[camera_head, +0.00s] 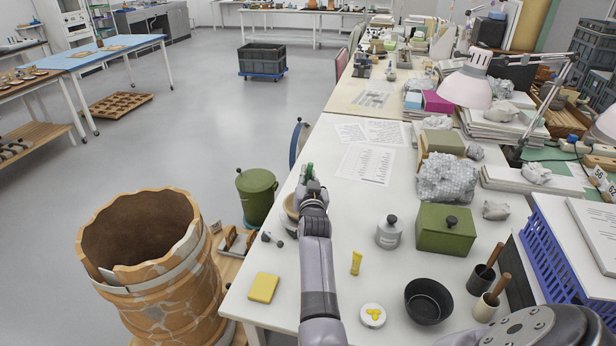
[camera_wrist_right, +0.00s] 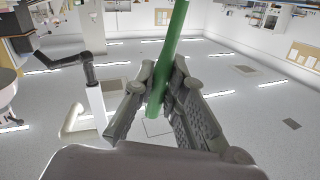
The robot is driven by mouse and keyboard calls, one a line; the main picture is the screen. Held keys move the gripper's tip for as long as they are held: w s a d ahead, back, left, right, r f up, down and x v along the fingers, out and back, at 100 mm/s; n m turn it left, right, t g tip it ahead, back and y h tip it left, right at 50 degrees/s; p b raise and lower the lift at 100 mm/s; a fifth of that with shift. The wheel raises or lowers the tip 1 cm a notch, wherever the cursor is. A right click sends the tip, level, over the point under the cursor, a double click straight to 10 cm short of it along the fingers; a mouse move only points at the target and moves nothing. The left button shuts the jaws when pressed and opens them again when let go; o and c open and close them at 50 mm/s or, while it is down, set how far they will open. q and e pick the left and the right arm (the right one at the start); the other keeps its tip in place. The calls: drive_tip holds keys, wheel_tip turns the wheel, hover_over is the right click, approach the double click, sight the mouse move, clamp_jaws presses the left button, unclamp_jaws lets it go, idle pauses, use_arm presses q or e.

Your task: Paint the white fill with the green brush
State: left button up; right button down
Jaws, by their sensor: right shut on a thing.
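My right gripper (camera_head: 311,184) is over the left edge of the long white table in the head view. It is shut on the green brush (camera_head: 308,171), whose green handle (camera_wrist_right: 168,62) stands between the two fingers in the wrist view. The brush's bristles cannot be made out. A large orange-brown jar (camera_head: 150,262) with an open top stands at the lower left, apart from the gripper. A white fill strip (camera_head: 107,275) shows near its broken rim, and grey-white patches mark its lower wall. My left gripper is in neither view.
A green lidded bin (camera_head: 257,195) stands between jar and table. On the table are a yellow sponge (camera_head: 263,288), a yellow tube (camera_head: 356,262), a round white dish (camera_head: 372,315), a black bowl (camera_head: 428,301) and a green box (camera_head: 444,230). A bowl is partly hidden behind my gripper.

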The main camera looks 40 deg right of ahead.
drive_tip(key=shift+s+d, duration=0.1)
drive_tip(key=shift+d, duration=0.05)
drive_tip(key=shift+f+p, duration=0.1)
drive_tip(key=shift+p, duration=0.2)
idle(1.0)
drive_tip(key=shift+s, duration=0.15)
